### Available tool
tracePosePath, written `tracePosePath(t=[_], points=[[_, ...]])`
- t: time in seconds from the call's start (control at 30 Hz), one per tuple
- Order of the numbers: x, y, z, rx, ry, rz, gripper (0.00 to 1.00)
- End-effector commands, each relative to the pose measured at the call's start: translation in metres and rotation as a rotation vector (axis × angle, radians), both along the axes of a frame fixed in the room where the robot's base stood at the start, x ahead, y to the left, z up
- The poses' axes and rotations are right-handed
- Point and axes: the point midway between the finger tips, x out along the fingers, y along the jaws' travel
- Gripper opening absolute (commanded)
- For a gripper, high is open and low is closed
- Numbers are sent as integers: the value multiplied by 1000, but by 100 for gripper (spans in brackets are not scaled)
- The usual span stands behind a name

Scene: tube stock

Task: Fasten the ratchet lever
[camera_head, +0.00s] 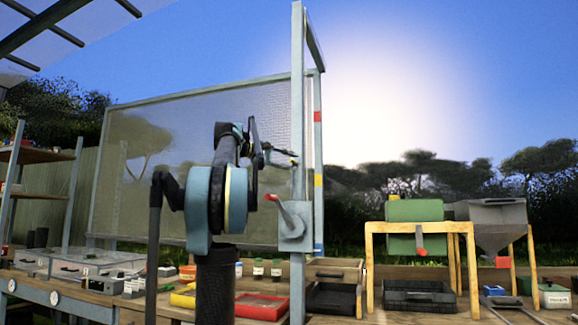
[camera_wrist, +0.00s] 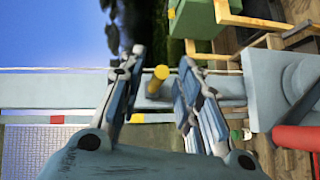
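The ratchet lever (camera_head: 284,212), with a red grip, is mounted on a grey box (camera_head: 296,240) on a tall pale post. It points up and left from the box. In the wrist view the red grip (camera_wrist: 297,137) shows at the right edge, beside the grey box (camera_wrist: 285,90). My gripper (camera_head: 282,154) is above the lever, near the post. In the wrist view my gripper (camera_wrist: 162,58) is open, its fingers apart. A yellow-tipped peg (camera_wrist: 160,73) on the post appears between them; I cannot tell the depth gap. No finger is on the lever.
A mesh panel (camera_head: 170,160) stands behind the arm. A green drum (camera_head: 413,212) on a wooden frame and a grey hopper (camera_head: 495,220) stand right. Trays and boxes crowd the bench below.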

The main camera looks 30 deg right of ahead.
Motion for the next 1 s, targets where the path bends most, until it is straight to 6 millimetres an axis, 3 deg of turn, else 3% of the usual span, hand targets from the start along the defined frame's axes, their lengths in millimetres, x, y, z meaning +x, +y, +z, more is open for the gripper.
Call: tracePosePath(t=[0.47, 0.63, 1.0], points=[[-1, -11, -2, 0, 0, 0, 32], [-1, -11, -2, 0, 0, 0, 0], [-1, -11, -4, -18, -16, 0, 0]])
